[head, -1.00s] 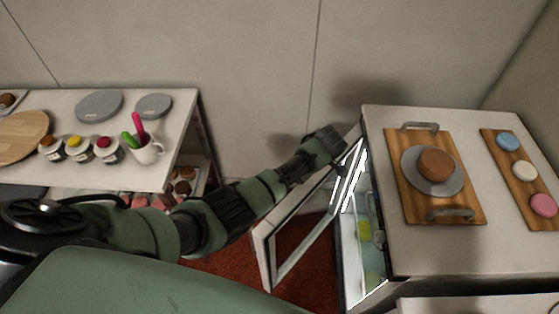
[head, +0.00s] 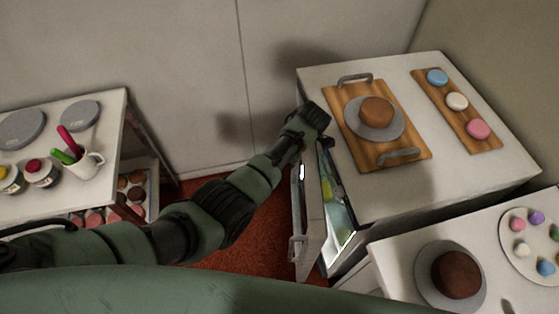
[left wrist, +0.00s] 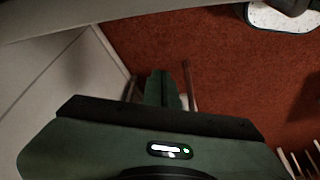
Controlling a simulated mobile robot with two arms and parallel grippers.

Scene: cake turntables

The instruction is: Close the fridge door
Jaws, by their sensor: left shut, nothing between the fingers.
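The fridge (head: 345,190) is a white-topped cabinet at the right of the head view. Its door (head: 311,215) stands partly open on the left side, and a gap shows the lit inside with yellow and green items. A handle (head: 295,248) is on the door's outer face. My left arm reaches across from the left, and its end (head: 316,116) is at the upper part of the door, by the cabinet's left edge. In the left wrist view the left gripper (left wrist: 163,82) is shut and empty above the red floor. Whether it touches the door is unclear. My right gripper is not in view.
A wooden tray (head: 349,97) with a cake on a grey stand and a board (head: 424,82) of coloured discs sit on the fridge. A white table (head: 400,250) with a chocolate cake stands front right. A shelf table (head: 112,108) with a mug stands left.

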